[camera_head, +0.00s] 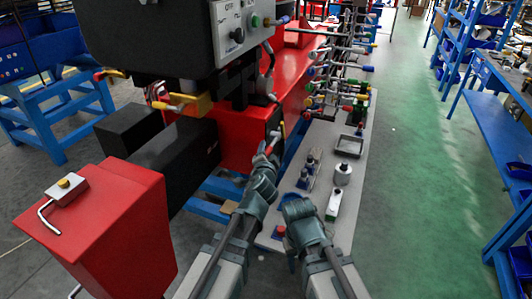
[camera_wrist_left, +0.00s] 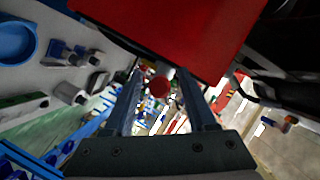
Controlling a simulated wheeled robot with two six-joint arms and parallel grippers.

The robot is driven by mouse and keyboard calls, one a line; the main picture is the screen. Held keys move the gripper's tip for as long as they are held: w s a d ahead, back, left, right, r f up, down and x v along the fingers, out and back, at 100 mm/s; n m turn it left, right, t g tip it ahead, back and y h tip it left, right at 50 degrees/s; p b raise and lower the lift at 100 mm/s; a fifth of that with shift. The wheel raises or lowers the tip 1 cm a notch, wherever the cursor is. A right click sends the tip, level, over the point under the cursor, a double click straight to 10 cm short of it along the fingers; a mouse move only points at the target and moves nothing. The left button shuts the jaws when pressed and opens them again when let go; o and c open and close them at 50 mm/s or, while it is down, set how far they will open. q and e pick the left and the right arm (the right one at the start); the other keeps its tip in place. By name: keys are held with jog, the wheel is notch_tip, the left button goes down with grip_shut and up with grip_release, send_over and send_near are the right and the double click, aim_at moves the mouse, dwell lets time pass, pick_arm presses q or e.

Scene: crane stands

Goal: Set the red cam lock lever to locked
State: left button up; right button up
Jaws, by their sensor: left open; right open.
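My left gripper (camera_head: 270,156) reaches up to the dark block at the front of the red machine body. A small red-tipped part, which looks like the cam lock lever (camera_head: 269,149), shows at its fingertips. In the left wrist view a round red knob (camera_wrist_left: 159,87) appears between the two open fingers of my left gripper (camera_wrist_left: 160,95). I cannot tell whether the fingers touch it, and the lever's pivot is hidden. My right gripper (camera_head: 297,206) is open and empty, low over the grey board; its fingertips are hard to make out.
The grey board (camera_head: 338,215) right of the machine carries small fittings and a rack of coloured valves (camera_head: 340,75). A red box (camera_head: 115,225) with a bent handle stands at left. A control panel (camera_head: 238,33) hangs above. The green floor at right is clear.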

pick_arm(q)
grip_shut()
dwell(1.3)
